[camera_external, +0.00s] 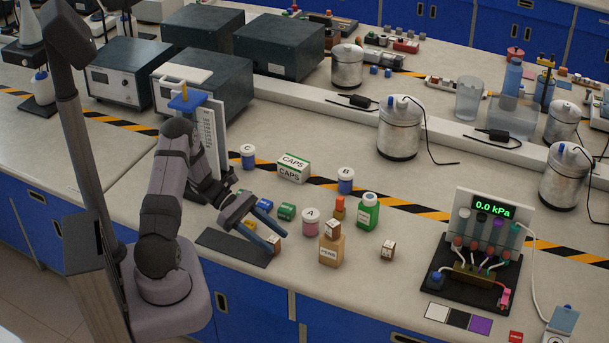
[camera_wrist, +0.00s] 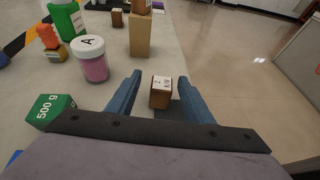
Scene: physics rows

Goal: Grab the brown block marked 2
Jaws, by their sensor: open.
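A small brown block with a white label (camera_wrist: 160,97) lies between the two blue fingers of my gripper (camera_wrist: 160,77), with a gap on either side. Its marking is too small to read surely. In the external view this block (camera_external: 275,243) is by the fingertips of my gripper (camera_external: 277,237), partly hidden by a finger. My gripper is open and holds nothing. Two similar brown blocks show: one (camera_external: 333,229) on top of a tan box (camera_external: 331,250), and one (camera_external: 388,250) on the bench to the right. Their marks are not clearly legible.
A jar marked A (camera_wrist: 90,59) and a green 500 g block (camera_wrist: 51,110) stand left of my gripper in the wrist view. A pressure display rig (camera_external: 490,207) is at right.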

